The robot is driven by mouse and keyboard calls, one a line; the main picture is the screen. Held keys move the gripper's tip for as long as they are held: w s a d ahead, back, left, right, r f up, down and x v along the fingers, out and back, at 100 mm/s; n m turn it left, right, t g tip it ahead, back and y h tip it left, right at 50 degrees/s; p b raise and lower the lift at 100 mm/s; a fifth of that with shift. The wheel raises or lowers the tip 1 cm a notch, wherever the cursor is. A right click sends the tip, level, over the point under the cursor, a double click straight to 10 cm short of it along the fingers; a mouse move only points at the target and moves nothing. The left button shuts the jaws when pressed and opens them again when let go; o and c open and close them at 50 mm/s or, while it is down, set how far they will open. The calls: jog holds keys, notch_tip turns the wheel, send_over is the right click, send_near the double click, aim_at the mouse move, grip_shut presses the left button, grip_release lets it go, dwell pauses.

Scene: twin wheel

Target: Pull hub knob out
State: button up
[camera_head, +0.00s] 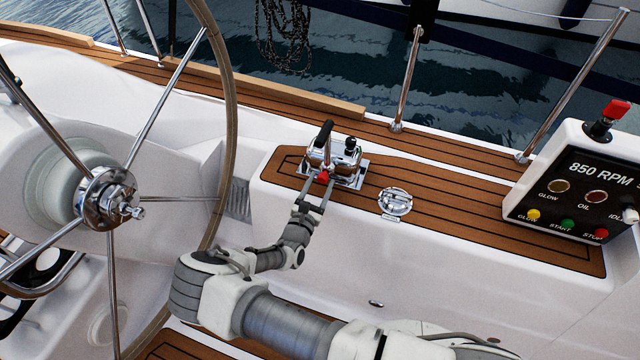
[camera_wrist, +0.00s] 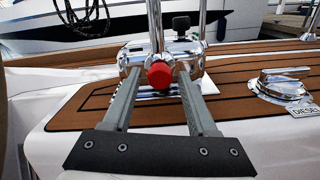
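The hub knob (camera_head: 323,177) is a small red round knob at the base of a chrome throttle lever unit (camera_head: 345,163), on the side facing me. In the wrist view the red knob (camera_wrist: 160,75) sits near the middle, in front of the upright chrome lever (camera_wrist: 155,25). My gripper (camera_head: 319,184) is at the unit. In the wrist view my gripper (camera_wrist: 159,78) has one finger on each side of the knob. A gap shows between each finger and the knob, and I see no contact. The fingers hide parts of the chrome housing.
A chrome diesel cap (camera_wrist: 282,84) lies on the teak deck (camera_head: 470,215) to the right. A large steering wheel (camera_head: 233,100) stands at the left. An engine panel (camera_head: 580,190) with a red-topped key stands at the right. Metal railing posts (camera_head: 407,80) line the water side.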

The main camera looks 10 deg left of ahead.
grip_shut()
dwell(1.2)
